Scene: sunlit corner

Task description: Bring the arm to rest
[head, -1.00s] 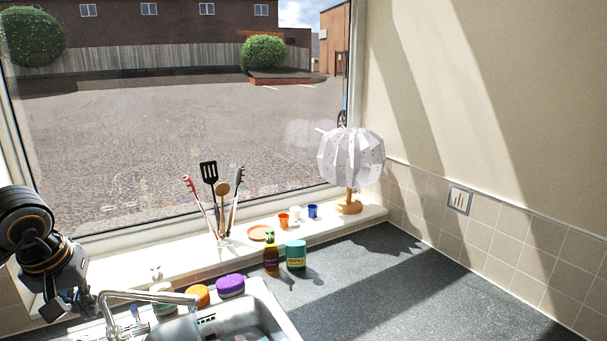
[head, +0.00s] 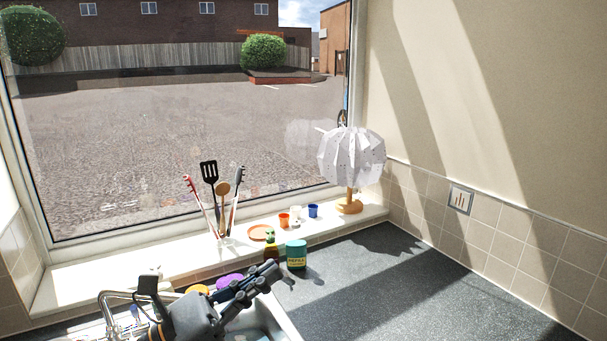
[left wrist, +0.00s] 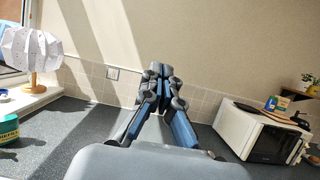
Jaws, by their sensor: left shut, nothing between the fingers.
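My left gripper (head: 272,274) reaches in from the bottom of the head view, over the sink, with its fingers pointing right and slightly up. In the left wrist view its fingers (left wrist: 160,76) are together with nothing between them, pointing toward the tiled wall. My right gripper is in neither view.
The fingers partly hide a dark bottle with a green cap (head: 270,240). A teal jar (head: 296,254) stands just right of it. A lamp (head: 351,158) stands on the sill. A white microwave (left wrist: 253,135) stands on the right. The dark worktop (head: 420,290) is largely clear.

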